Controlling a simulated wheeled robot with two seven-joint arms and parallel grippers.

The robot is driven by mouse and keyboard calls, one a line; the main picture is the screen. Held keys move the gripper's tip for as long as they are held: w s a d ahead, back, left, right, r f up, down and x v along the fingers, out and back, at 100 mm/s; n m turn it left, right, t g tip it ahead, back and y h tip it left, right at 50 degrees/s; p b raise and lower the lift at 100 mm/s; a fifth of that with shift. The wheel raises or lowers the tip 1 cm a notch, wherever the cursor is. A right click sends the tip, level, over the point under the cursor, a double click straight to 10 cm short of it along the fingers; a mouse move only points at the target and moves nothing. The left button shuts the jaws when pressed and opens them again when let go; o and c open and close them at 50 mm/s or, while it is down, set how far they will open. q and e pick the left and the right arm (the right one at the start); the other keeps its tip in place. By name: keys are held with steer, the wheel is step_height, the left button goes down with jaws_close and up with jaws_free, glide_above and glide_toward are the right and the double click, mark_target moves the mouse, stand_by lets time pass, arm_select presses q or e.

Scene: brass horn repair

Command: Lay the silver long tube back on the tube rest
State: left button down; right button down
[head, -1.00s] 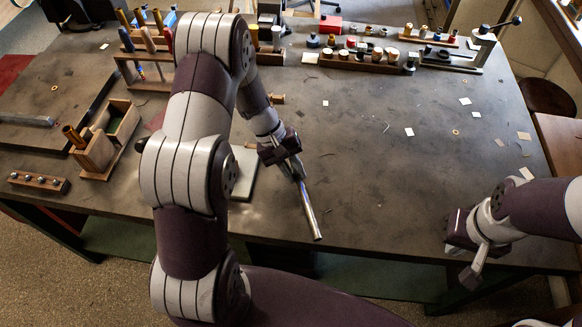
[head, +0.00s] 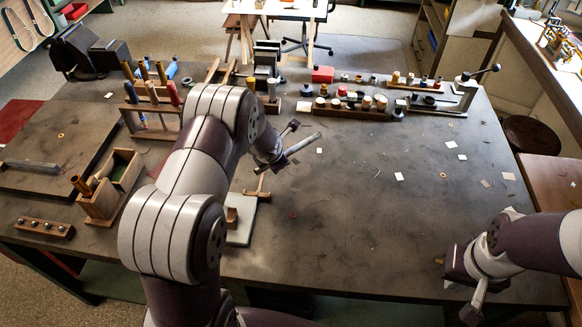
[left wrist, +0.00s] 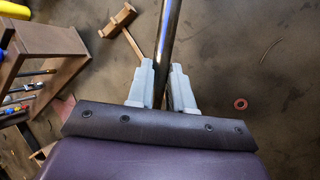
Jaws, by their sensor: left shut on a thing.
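The silver long tube (head: 303,144) is in the air over the table, slanting away to the right in the head view. My left gripper (head: 273,157) is shut on it. In the left wrist view the tube (left wrist: 166,42) runs up between the two pale fingers of that gripper (left wrist: 160,88). What looks like the tube rest, a pale base (head: 241,236) with wooden supports (head: 232,217), stands below and nearer than the gripper, partly hidden by my left arm. My right gripper (head: 452,272) hangs over the right front edge of the table; its fingers do not show clearly.
A wooden tool rack (head: 150,117) stands left of my left arm. A wooden box (head: 108,187) is at the left front. A rack of small parts (head: 350,110) stands at the back. The table's middle right is mostly clear apart from paper scraps. A wooden mallet (left wrist: 118,22) lies beyond the fingers.

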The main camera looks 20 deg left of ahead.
arm_select(q)
steer(key=s+a+n+g+y, duration=0.2)
steer(key=a+n+y, duration=0.2)
steer(key=n, duration=0.5)
steer(key=shift+s+a+r+g, duration=0.3)
steer(key=shift+s+a, duration=0.1)
steer(key=shift+a, duration=0.3)
step_height(320, 180, down, 5)
steer(key=b, duration=0.4)
steer(key=shift+r, duration=0.1)
stand_by(0.4)
steer(key=shift+f, duration=0.2)
